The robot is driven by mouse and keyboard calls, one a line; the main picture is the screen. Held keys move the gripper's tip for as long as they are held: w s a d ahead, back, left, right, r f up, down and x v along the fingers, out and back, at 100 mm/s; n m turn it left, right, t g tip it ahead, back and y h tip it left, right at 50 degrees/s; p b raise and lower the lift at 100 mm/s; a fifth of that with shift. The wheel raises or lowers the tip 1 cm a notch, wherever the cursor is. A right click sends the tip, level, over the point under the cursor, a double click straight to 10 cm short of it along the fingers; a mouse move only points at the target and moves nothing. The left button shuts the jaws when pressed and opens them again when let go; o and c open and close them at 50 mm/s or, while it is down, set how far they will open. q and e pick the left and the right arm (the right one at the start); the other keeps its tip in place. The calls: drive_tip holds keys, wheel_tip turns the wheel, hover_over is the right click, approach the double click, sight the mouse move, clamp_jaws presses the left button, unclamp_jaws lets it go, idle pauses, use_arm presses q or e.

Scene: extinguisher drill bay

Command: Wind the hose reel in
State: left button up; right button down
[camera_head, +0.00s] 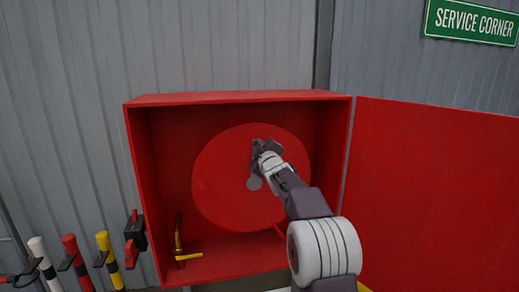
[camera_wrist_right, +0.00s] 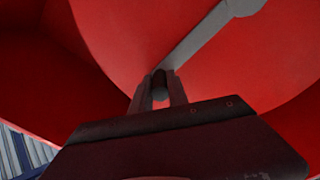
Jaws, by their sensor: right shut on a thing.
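The round red hose reel (camera_head: 220,180) stands upright inside an open red cabinet (camera_head: 135,180). A grey hub (camera_head: 254,183) shows at its middle. In the right wrist view, a grey crank arm (camera_wrist_right: 200,35) runs from the hub at the top right down to a dark handle (camera_wrist_right: 160,84). My right gripper (camera_head: 262,152) is in front of the reel, just above the hub. In the wrist view its two fingers (camera_wrist_right: 160,92) are shut on the handle, one on each side. In the head view the gripper hides the handle. My left gripper is not in view.
The cabinet's red door (camera_head: 435,195) stands open at the right. A brass-yellow fitting (camera_head: 180,245) is at the cabinet's lower left. A black and red device (camera_head: 135,238) is outside the left wall. White, red and yellow cylinders (camera_head: 108,258) stand at the lower left.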

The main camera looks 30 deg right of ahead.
drive_tip(key=c, duration=1.3)
unclamp_jaws()
drive_tip(key=shift+f, duration=0.3)
drive_tip(key=shift+r, duration=0.15)
drive_tip(key=b+v, duration=0.2)
drive_tip(key=v, duration=0.7)
drive_tip(key=shift+s, duration=0.1)
